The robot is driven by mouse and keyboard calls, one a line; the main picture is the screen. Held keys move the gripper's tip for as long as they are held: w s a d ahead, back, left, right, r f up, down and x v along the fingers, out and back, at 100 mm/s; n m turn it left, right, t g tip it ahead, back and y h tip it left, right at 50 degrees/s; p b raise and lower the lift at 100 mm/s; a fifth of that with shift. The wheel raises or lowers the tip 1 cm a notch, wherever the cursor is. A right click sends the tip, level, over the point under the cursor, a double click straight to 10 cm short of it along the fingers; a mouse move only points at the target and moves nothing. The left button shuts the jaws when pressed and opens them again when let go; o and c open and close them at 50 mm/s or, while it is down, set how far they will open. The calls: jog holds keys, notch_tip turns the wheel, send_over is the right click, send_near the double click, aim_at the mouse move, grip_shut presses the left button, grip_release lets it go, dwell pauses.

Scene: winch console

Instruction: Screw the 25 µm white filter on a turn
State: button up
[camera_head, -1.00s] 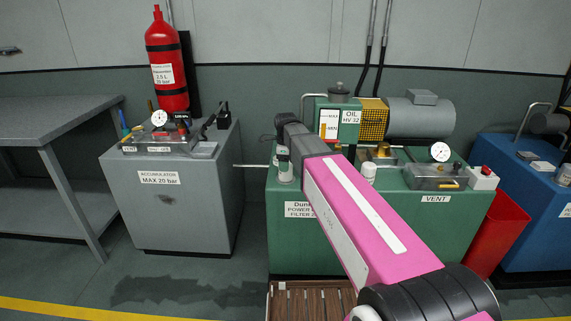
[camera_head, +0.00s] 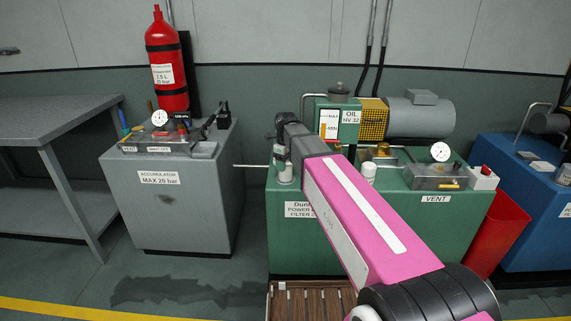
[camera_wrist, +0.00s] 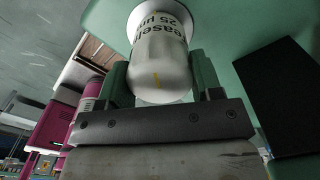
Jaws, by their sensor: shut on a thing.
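The white filter (camera_wrist: 158,64) fills the top middle of the wrist view, with dark print reading "25" and an orange mark. My gripper (camera_wrist: 160,88) is shut on it, with one green finger on each side of the can. In the head view the filter (camera_head: 285,171) stands at the left end of the green power unit (camera_head: 300,230), partly under my gripper (camera_head: 284,150). A pale flange shows at the filter's far end in the wrist view. I cannot tell how tightly it is seated.
A second white filter (camera_head: 369,170) stands to the right on the green unit. The grey accumulator cabinet (camera_head: 180,215) with its gauge is at the left, and a red bin (camera_head: 505,232) is at the right. A wooden slatted grate (camera_head: 300,300) lies on the floor in front.

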jog(key=m, duration=0.5)
jog(key=shift+m, duration=0.3)
jog(key=o, duration=1.3)
jog(key=shift+c, duration=0.2)
jog(key=shift+r, duration=3.55)
jog(key=shift+c, duration=1.4)
